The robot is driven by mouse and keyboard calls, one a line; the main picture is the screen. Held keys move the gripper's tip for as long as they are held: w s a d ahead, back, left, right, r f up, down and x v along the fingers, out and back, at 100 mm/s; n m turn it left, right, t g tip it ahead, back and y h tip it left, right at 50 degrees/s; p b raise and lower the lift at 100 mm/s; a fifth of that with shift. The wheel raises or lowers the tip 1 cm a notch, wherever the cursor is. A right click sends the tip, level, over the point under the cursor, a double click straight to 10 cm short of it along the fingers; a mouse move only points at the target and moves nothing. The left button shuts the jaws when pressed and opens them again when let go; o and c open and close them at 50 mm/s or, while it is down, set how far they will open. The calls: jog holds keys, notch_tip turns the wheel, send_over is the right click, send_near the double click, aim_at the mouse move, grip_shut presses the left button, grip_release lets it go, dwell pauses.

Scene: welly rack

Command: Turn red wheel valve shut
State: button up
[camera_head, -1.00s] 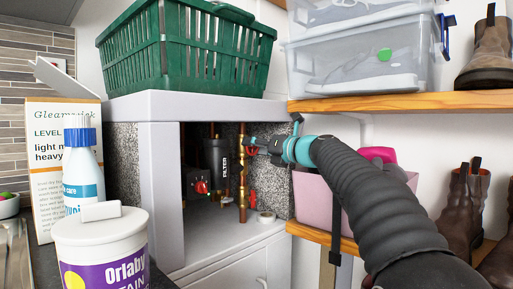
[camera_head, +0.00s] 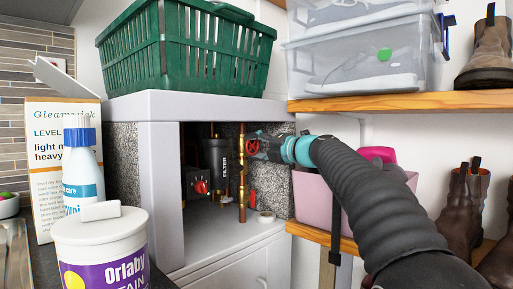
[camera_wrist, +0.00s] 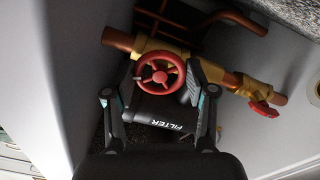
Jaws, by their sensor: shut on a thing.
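The red wheel valve (camera_head: 252,147) sits on a brass fitting of the copper pipe (camera_head: 242,175) inside the open cabinet. In the wrist view the wheel (camera_wrist: 160,75) faces me, with its spokes and hub in plain sight. My gripper (camera_head: 259,147) reaches in from the right at the wheel. In the wrist view my gripper (camera_wrist: 160,84) has one finger on each side of the wheel and is shut on its rim. The exact contact at the fingertips is partly hidden.
A black filter (camera_head: 217,157), a red knob (camera_head: 201,187) and a second red handle (camera_wrist: 262,110) are close by. A tape roll (camera_head: 266,217) lies on the cabinet floor. A green basket (camera_head: 185,55) stands above. A pink bin (camera_head: 312,200) is to the right.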

jog(key=shift+f, duration=0.1)
dwell(0.3)
jog(key=o, duration=1.2)
jog(key=shift+c, duration=0.2)
jog(key=v, duration=1.2)
